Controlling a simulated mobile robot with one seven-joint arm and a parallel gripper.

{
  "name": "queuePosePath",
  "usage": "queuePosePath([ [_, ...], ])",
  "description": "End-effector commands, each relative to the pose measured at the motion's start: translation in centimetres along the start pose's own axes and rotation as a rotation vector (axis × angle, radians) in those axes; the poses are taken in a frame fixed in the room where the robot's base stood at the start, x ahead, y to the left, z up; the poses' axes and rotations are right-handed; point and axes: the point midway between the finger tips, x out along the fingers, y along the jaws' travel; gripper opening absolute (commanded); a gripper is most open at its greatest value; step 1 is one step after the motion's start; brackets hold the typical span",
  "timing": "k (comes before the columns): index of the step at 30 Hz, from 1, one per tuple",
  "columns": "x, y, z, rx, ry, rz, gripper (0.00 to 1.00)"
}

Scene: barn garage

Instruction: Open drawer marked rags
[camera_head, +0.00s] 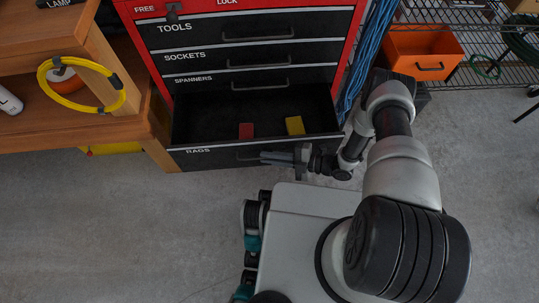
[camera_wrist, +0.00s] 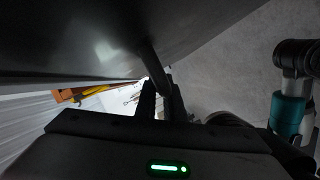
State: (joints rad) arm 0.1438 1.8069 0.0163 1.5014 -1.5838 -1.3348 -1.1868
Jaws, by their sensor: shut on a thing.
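The rags drawer (camera_head: 205,158) is the lowest drawer of the red and black tool chest. It stands pulled out, and its inside shows from above. A red block (camera_head: 246,131) and a yellow block (camera_head: 294,125) lie in it. My gripper (camera_head: 264,157) is at the drawer's front, shut on its handle, which is largely hidden by the fingers in the head view. In the wrist view, my gripper's fingers (camera_wrist: 160,98) are at the dark handle bar (camera_wrist: 156,66) under the drawer's dark front (camera_wrist: 85,35).
The drawers marked tools, sockets and spanners (camera_head: 250,55) above are shut. A wooden bench (camera_head: 70,125) with a yellow cable coil (camera_head: 52,92) stands at left. An orange bin (camera_head: 425,52) sits on a wire rack at right. Concrete floor (camera_head: 120,230) is clear at lower left.

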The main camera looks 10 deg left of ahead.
Motion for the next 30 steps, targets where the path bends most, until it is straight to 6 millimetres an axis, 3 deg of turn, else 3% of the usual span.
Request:
queuePosePath([
  [17, -0.15, 0.01, 0.1, -0.003, -0.003, 0.0, 0.0],
  [18, -0.15, 0.01, 0.1, -0.003, -0.003, 0.0, 0.14],
  [19, -0.15, 0.0, 0.09, -0.003, -0.003, 0.0, 0.16],
  [30, 0.0, 0.06, 0.04, -0.002, -0.001, 0.0, 0.16],
])
